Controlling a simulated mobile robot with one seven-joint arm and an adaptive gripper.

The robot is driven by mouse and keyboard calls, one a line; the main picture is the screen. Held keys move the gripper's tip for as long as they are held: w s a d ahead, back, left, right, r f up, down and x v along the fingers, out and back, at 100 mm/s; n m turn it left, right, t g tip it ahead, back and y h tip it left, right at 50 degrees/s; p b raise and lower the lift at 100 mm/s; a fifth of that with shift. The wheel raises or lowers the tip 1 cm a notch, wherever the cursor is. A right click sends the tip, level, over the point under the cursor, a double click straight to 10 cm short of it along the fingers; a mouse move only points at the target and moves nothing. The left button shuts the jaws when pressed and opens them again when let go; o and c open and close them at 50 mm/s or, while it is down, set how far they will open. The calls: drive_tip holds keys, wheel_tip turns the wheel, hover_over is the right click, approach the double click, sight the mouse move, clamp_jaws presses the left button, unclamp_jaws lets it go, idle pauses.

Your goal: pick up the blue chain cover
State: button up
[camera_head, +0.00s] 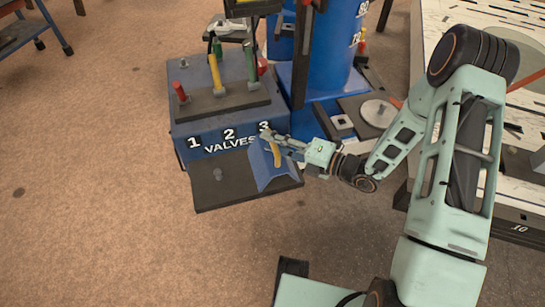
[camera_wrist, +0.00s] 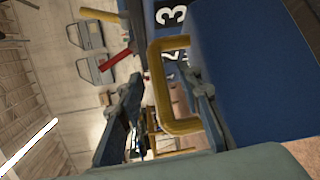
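The blue chain cover (camera_head: 264,170) is a bent blue panel at the front of the valve bench, over the right part of a dark plate. Its yellow handle (camera_head: 276,154) faces my gripper (camera_head: 271,141). In the wrist view the blue panel (camera_wrist: 262,75) fills the right side, and the yellow U-shaped handle (camera_wrist: 160,85) stands out from it. My gripper (camera_wrist: 163,82) is open, with one finger on each side of the handle's outer bar. The right finger reaches into the loop. A gap shows between the left finger and the bar. The cover's lower contact is unclear.
The valve bench (camera_head: 190,150) carries red, yellow and green valve handles on a dark slab (camera_head: 215,101). A blue column (camera_head: 332,55) and a dark post stand behind the cover. A pale table (camera_head: 435,25) is at right.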

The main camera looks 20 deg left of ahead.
clamp_jaws()
drive_tip(key=shift+r, duration=0.2)
idle(0.6)
drive_tip(key=shift+r+p, duration=0.3)
drive_tip(key=shift+r, duration=0.2)
wheel_tip(320, 180, up, 2)
drive_tip(key=shift+r+p, duration=0.25)
drive_tip(key=shift+p, duration=0.25)
drive_tip(key=s+d+r+p, duration=0.1)
drive_tip(key=d+r+p, duration=0.1)
drive_tip(key=d+r, duration=0.2)
drive_tip(key=s+d+r+p, duration=0.2)
drive_tip(key=d+r, duration=0.3)
drive_tip(key=d, duration=0.4)
drive_tip(key=shift+d+r+p, duration=0.15)
drive_tip(key=shift+d+p, duration=0.15)
drive_tip(key=shift+p, duration=0.15)
drive_tip(key=shift+s, duration=0.1)
